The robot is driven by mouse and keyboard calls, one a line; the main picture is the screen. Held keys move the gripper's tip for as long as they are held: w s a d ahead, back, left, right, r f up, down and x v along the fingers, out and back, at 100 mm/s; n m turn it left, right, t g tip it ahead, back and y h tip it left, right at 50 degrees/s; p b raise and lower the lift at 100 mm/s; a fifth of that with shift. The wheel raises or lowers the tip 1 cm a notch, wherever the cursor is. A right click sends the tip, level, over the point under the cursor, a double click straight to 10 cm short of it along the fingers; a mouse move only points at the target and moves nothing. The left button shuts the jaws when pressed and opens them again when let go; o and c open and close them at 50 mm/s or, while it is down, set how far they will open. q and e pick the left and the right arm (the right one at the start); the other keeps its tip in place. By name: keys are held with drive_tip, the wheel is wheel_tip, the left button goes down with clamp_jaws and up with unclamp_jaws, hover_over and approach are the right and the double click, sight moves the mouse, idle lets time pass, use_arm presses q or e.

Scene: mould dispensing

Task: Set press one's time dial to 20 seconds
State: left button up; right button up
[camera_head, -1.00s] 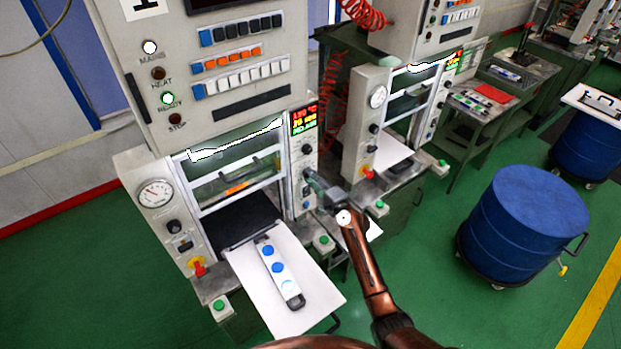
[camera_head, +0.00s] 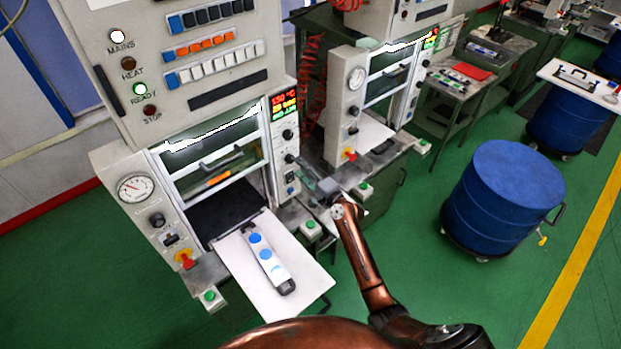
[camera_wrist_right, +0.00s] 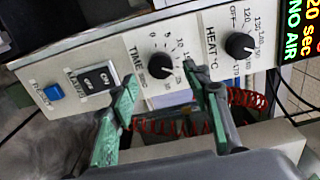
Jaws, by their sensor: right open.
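Press one's time dial (camera_wrist_right: 162,66) is a black knob under the label TIME sec on the sloping control strip in the right wrist view. It also shows in the head view (camera_head: 289,158) on the near press's right panel. I cannot read its pointer clearly. The display (camera_wrist_right: 298,22) shows "20 sec" in yellow above "NO AIR" in green. My right gripper (camera_wrist_right: 160,72) is open, with one green fingertip on each side of the dial in the picture. In the head view my right gripper (camera_head: 308,175) appears apart from the panel. My left gripper is out of view.
The heat dial (camera_wrist_right: 239,46) sits right of the time dial. A white plate (camera_head: 300,285) bearing a mould juts from the near press. A blue drum (camera_head: 505,195) stands right; green floor is clear between.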

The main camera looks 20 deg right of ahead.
drive_tip(key=v, duration=0.7)
drive_tip(key=shift+s, duration=0.35)
drive_tip(key=shift+d, duration=0.1)
